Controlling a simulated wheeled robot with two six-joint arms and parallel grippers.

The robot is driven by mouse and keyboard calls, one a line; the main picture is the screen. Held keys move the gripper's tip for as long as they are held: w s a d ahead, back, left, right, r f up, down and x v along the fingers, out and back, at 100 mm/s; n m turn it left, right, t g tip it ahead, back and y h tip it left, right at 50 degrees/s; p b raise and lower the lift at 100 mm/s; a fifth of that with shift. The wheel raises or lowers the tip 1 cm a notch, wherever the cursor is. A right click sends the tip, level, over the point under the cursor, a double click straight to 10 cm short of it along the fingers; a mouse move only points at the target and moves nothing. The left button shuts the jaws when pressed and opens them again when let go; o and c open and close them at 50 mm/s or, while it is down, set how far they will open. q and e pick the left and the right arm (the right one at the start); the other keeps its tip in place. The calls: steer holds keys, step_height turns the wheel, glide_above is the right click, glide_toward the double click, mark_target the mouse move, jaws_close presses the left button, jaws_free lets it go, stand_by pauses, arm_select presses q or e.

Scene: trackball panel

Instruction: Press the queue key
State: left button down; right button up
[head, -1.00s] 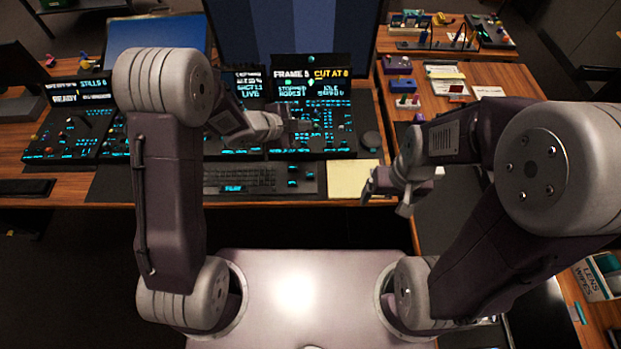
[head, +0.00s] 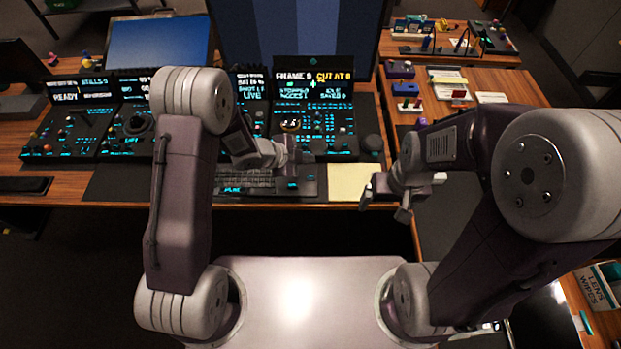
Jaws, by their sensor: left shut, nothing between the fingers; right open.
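The trackball panel (head: 345,121) stands at the middle of the desk, with a lit display (head: 313,86) on top and many small blue-lit keys. The key labels are too small to read, so I cannot tell which one is the queue key. A round, partly lit control (head: 290,124) shows at the panel's left. My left gripper (head: 292,150) is shut and empty, over the panel's front left edge, and hides some keys. I cannot tell whether it touches. My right gripper (head: 384,190) is open and empty beside a yellow pad.
A keyboard (head: 250,182) lies in front of the panel, partly under my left wrist. The yellow pad (head: 350,183) lies to its right. Other control panels (head: 70,130) stand at left. A dark round knob (head: 373,143) is at the panel's right. Small boxes (head: 405,90) stand on the right desk.

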mark_target(308, 179)
arm_select(q)
step_height(308, 179, down, 7)
steer(key=b, duration=0.5)
steer(key=shift+f+b, duration=0.2)
steer(key=shift+b, duration=0.2)
arm_select(e)
step_height(308, 179, down, 7)
steer(key=shift+r, duration=0.2)
stand_by(0.7)
arm_select(q)
steer(key=shift+f+b, duration=0.3)
steer(key=shift+f, duration=0.05)
arm_select(e)
steer(key=shift+f, duration=0.35)
arm_select(q)
steer(key=shift+f+b, duration=0.45)
steer(key=shift+f, duration=0.15)
arm_select(e)
steer(key=shift+f, duration=0.45)
arm_select(q)
steer(key=shift+r, duration=0.15)
arm_select(e)
steer(key=shift+r, duration=0.15)
arm_select(q)
steer(key=shift+r+p, duration=0.85)
steer(key=shift+p, duration=0.05)
arm_select(e)
steer(key=shift+r, duration=0.75)
steer(key=shift+r, duration=0.1)
